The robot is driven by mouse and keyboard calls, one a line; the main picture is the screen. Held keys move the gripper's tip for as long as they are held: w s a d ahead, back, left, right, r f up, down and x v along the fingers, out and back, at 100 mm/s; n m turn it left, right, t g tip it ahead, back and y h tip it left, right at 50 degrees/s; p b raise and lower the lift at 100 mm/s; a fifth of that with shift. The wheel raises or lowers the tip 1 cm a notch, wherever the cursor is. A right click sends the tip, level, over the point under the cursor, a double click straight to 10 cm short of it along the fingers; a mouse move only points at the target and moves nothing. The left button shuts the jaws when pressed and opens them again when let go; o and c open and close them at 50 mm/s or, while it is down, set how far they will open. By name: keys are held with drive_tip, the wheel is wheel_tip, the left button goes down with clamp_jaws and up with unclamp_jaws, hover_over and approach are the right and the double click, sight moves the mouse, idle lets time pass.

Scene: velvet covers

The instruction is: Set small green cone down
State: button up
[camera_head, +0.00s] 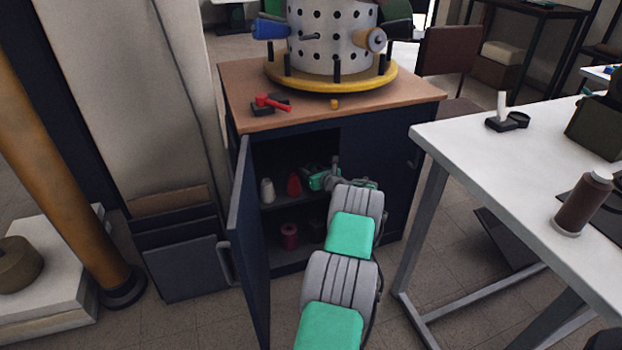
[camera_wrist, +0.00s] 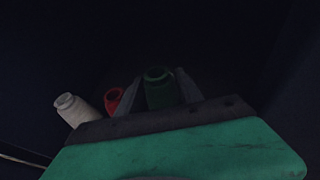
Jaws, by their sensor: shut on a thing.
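The small green cone (camera_wrist: 160,90) shows in the dark wrist view, upright between my two fingers. My gripper (camera_wrist: 158,92) is shut on it. In the head view my gripper (camera_head: 318,180) reaches into the open cabinet (camera_head: 370,190), over the right part of its upper shelf. I cannot make out the cone there, and I cannot tell whether its base touches the shelf. A white cone (camera_head: 267,190) and a red cone (camera_head: 294,184) stand on the shelf to the left of my gripper. They also show left of my fingers in the wrist view.
The cabinet door (camera_head: 252,240) stands open on the left. A dark pink cone (camera_head: 289,236) is on the lower level. The cabinet top holds a perforated drum on a yellow base (camera_head: 330,78) and a red-handled tool (camera_head: 272,102). A white table (camera_head: 510,180) is to the right.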

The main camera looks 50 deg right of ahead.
wheel_tip(320, 180, down, 2)
drive_tip(key=shift+f, duration=0.1)
drive_tip(key=shift+f+b, duration=0.2)
drive_tip(key=shift+b, duration=0.15)
drive_tip(key=o, duration=1.1)
drive_tip(key=shift+s+a+r+p, duration=0.15)
drive_tip(key=shift+s+r+p, duration=0.15)
drive_tip(key=shift+r+p, duration=0.15)
drive_tip(key=p+v, duration=0.3)
drive_tip(key=v, duration=0.8)
drive_tip(key=shift+s, duration=0.2)
